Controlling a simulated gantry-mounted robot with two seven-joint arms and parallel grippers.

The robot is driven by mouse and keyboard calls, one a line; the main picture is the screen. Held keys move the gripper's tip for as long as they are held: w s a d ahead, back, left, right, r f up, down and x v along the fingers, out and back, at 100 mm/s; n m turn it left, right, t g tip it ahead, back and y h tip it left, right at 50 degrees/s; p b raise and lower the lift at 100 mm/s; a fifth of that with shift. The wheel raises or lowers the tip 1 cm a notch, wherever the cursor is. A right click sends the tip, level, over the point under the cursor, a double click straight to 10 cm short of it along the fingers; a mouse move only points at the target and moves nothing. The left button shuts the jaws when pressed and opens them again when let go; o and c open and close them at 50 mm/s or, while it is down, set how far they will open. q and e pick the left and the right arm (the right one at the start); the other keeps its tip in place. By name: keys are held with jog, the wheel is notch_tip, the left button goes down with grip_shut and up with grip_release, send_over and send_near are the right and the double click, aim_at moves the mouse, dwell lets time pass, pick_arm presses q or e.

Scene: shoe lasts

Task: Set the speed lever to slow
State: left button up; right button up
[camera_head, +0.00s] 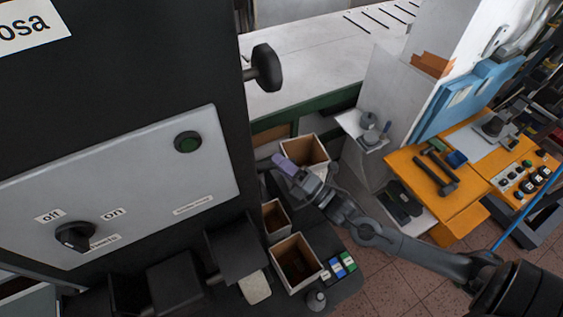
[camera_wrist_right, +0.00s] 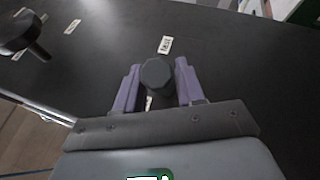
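In the right wrist view a black faceted knob (camera_wrist_right: 157,74), apparently the speed lever's end, stands out from a dark panel. My right gripper (camera_wrist_right: 158,66) has its two purple fingers on either side of this knob. The fingers are apart, and I see no clear grip on it. A small white label (camera_wrist_right: 165,44) lies just beyond the knob; its word is too small to read surely. In the head view my right gripper (camera_head: 285,164) is beside the black machine's right side, low down; the lever is hidden there. My left gripper is not in view.
A black handle (camera_head: 265,68) sticks out higher on the machine's side. The grey front panel (camera_head: 130,185) carries an off/on rotary switch (camera_head: 75,236) and a green button (camera_head: 188,142). Open boxes (camera_head: 296,262) stand below my right arm. An orange workbench (camera_head: 440,185) is at right.

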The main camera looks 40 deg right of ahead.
jog(key=shift+o, duration=0.9)
jog(key=shift+s+f, duration=0.1)
jog(key=shift+s+d+f, duration=0.15)
jog(key=shift+s+f, duration=0.1)
jog(key=shift+s, duration=0.25)
jog(key=b+v, duration=0.3)
jog(key=v, duration=0.6)
jog(key=shift+s, duration=0.25)
jog(key=shift+r, duration=0.1)
jog(key=shift+d, duration=0.1)
